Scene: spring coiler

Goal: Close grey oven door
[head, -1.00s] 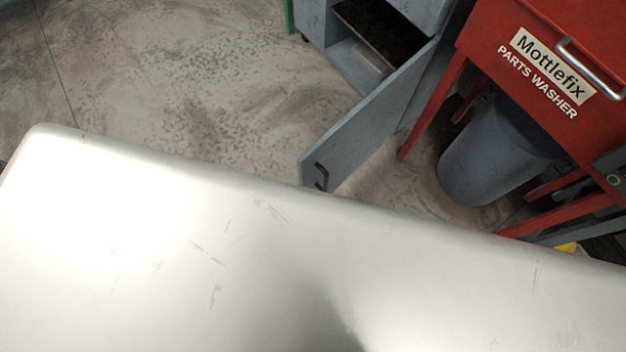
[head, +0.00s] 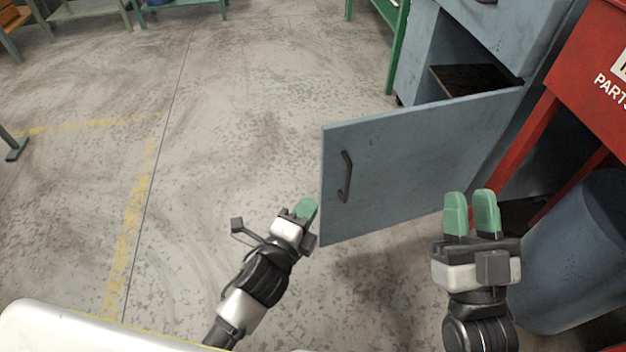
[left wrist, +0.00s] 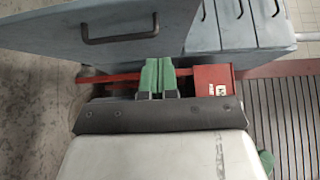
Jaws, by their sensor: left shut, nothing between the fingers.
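The grey-blue oven door (head: 410,160) stands wide open, swung out from the grey cabinet (head: 460,45) at the back right. Its dark bar handle (head: 346,176) is near the free left edge. My left gripper (head: 306,208) is shut and empty beside the lower part of that free edge; I cannot tell whether it touches. In the left wrist view the shut green fingers (left wrist: 157,74) are in line with the door's edge, and the handle (left wrist: 120,38) is up and left of them. My right gripper (head: 471,212) is slightly open and empty, in front of the door's lower right part.
The red parts washer (head: 590,60) stands right of the cabinet, with a blue-grey bin (head: 575,255) below it. A green-legged bench (head: 397,50) is behind, left of the cabinet. The concrete floor (head: 230,120) left of the door is clear.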

